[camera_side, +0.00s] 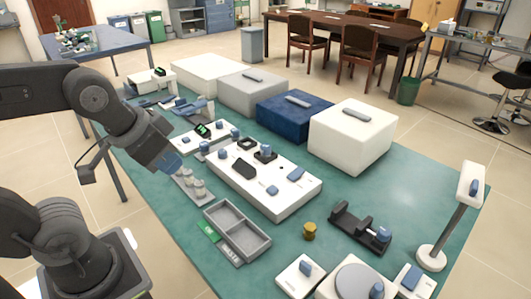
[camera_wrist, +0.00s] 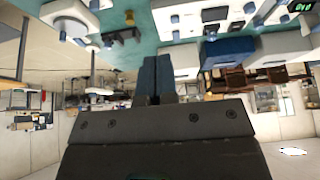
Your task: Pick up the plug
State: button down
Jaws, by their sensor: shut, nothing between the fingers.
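I cannot tell for sure which small part is the plug. A white panel (camera_side: 270,190) on the teal table carries several blue knobs and black parts, one of them a dark oblong piece (camera_side: 244,169). My gripper (camera_side: 174,165) has blue fingers and hangs over the left side of the table, above a small tray with several pale capped jars (camera_side: 198,188). In the wrist view its blue fingers (camera_wrist: 155,76) lie together with nothing between them. The wrist picture looks upside down.
Box-shaped furnaces, including a white one (camera_side: 350,140) and a blue one (camera_side: 292,115), line the back. A grey divided tray (camera_side: 237,228), a brass cylinder (camera_side: 309,231), a black cradle (camera_side: 350,228) and a white stand lamp (camera_side: 450,220) occupy the front. Bare teal table (camera_side: 410,185) shows at the right.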

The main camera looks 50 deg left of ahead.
jog(key=c, duration=0.6)
grip_release()
jog(key=n+g+y, duration=0.2)
jog(key=n, duration=0.5)
send_over(266, 146)
jog(key=s+d, duration=0.1)
jog(key=s, duration=0.1)
notch_tip(266, 146, down, 18)
jog(key=shift+d+r, duration=0.15)
jog(key=shift+y, duration=0.3)
jog(key=shift+x, duration=2.8)
